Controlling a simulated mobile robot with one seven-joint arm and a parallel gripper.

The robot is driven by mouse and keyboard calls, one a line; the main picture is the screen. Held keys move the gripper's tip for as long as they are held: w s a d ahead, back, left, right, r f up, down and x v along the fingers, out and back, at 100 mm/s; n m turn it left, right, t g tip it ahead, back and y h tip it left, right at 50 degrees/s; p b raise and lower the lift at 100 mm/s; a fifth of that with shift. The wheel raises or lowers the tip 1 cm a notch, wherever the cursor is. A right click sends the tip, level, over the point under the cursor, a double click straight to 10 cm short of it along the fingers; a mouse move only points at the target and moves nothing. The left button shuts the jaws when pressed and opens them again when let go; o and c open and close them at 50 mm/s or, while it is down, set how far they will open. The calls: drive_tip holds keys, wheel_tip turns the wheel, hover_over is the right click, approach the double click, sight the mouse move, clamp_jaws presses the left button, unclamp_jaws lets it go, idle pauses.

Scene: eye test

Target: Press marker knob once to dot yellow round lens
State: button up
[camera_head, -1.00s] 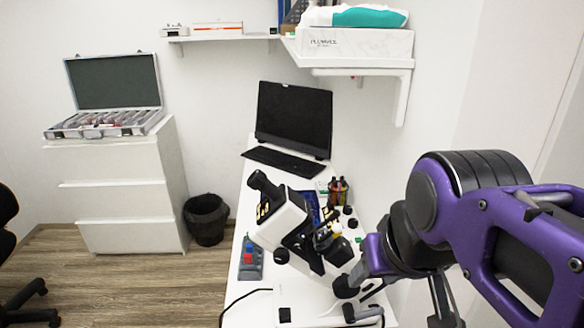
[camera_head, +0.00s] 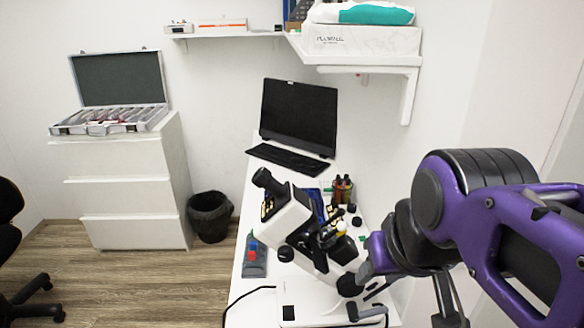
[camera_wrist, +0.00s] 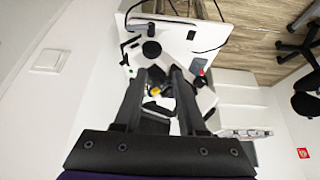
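A white and black lens-measuring instrument (camera_head: 290,222) stands tilted on a white base on the desk; it also shows in the wrist view (camera_wrist: 205,100). In the head view my gripper (camera_head: 364,272) is at the instrument's lower right, partly hidden; contact is unclear.
A monitor (camera_head: 298,117) and keyboard (camera_head: 287,158) stand at the desk's back. A pen holder (camera_head: 341,190) is behind the instrument. A grey stand with red and blue parts (camera_head: 254,258) is at its left. A wall shelf (camera_head: 375,58) hangs above the desk's right.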

clamp_jaws()
idle(1.4)
